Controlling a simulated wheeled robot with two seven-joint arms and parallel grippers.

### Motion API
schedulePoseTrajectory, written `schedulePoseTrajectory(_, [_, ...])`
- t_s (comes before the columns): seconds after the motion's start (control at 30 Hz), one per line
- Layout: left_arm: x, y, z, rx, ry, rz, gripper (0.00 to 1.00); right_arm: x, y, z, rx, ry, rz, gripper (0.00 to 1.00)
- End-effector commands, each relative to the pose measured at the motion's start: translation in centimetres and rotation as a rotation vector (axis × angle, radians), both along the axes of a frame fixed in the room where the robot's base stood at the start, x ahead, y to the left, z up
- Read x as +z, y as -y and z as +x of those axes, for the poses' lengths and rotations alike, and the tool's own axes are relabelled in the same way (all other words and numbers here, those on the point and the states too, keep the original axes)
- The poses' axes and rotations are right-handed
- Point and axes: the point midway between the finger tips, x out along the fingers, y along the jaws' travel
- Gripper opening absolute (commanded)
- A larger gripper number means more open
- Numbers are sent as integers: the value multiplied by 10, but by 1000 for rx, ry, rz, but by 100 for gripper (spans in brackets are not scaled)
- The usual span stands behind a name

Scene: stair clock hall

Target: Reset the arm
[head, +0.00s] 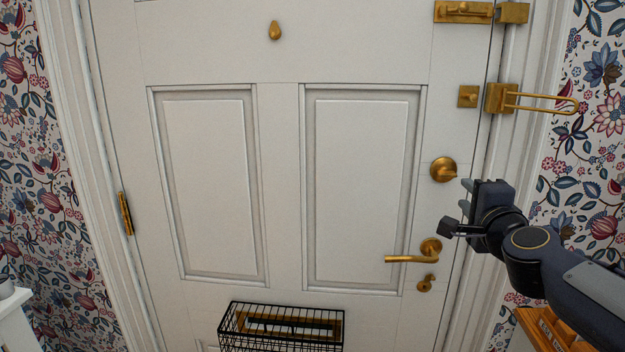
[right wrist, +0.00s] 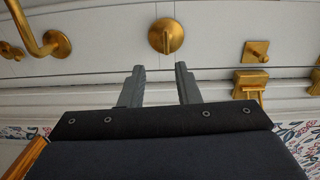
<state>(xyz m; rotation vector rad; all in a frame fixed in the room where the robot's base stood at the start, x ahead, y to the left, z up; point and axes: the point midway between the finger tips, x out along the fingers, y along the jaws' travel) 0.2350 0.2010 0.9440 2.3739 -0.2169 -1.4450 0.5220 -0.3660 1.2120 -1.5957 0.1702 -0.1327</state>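My right gripper (head: 464,196) is in front of the right edge of a white panelled door (head: 280,190), with its arm coming in from the right. In the right wrist view my right gripper (right wrist: 160,70) has its two fingers apart with nothing between them. A round brass thumb-turn lock (head: 443,169) is on the door just up and left of the fingers. In the wrist view this lock (right wrist: 166,36) lies beyond the fingertips, apparently apart from them. My left gripper is not in view.
A brass lever handle (head: 412,256) sits below the lock. A brass swing-bar guard (head: 535,102) projects from the right frame, with a slide bolt (head: 464,12) above. A black wire basket (head: 272,344) hangs low on the door. A wooden item (head: 548,328) is bottom right.

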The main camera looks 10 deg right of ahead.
Motion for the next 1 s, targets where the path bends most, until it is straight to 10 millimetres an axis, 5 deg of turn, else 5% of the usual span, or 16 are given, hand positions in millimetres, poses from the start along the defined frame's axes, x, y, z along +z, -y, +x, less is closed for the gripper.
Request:
schedulePoseTrajectory(0.17, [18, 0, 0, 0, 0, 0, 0, -32, -65, -55, 285, -176, -265, 29])
schedulePoseTrajectory(0.3, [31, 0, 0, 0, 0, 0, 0, -91, -118, -127, 572, -374, -527, 29])
schedulePoseTrajectory(0.5, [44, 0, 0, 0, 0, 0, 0, -173, -153, -226, 897, -621, -803, 29])
schedulePoseTrajectory(0.6, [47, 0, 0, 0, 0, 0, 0, -200, -157, -260, 1001, -707, -882, 29])
schedulePoseTrajectory(0.77, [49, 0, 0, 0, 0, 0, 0, -219, -159, -286, 1079, -771, -937, 29])
schedulePoseTrajectory(1.0, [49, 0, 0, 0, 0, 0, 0, -220, -159, -286, 1081, -773, -937, 29])
